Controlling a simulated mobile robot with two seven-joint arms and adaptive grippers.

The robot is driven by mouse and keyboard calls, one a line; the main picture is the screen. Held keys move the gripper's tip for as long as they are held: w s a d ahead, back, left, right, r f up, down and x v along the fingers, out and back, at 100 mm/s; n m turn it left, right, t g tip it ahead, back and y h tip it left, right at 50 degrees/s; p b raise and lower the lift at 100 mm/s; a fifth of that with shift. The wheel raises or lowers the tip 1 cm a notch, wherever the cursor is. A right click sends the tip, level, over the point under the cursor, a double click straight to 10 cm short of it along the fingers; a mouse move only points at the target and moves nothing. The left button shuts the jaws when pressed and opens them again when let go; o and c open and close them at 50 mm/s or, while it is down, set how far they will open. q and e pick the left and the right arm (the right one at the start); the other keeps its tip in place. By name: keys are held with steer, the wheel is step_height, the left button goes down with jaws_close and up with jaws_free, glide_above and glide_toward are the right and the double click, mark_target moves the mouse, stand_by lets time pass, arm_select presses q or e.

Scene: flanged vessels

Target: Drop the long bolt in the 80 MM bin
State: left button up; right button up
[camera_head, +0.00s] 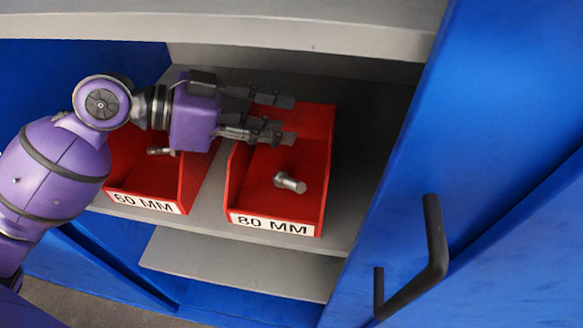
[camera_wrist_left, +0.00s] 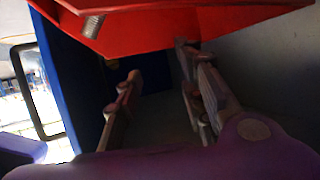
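The red 80 MM bin (camera_head: 277,214) stands on the grey shelf with its label facing front. A silver bolt (camera_head: 290,183) with a wide head lies inside it, near the front. My left gripper (camera_head: 291,119) is above the back part of this bin, behind the bolt and apart from it. Its fingers are spread with nothing visible between them. In the left wrist view the open fingers (camera_wrist_left: 160,65) are also empty. A red bin (camera_wrist_left: 200,28) and a threaded bolt end (camera_wrist_left: 94,26) show at the top there. My right gripper is not in view.
A red 60 MM bin (camera_head: 140,182) stands to the left, partly hidden by my left arm, with a bolt (camera_head: 158,151) in it. A shelf board (camera_head: 300,32) runs above the bins. The blue cabinet door with a black handle (camera_head: 435,250) is at the right.

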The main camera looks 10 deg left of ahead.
arm_select(q)
steer(key=shift+f, duration=0.1)
steer(key=v, duration=1.2)
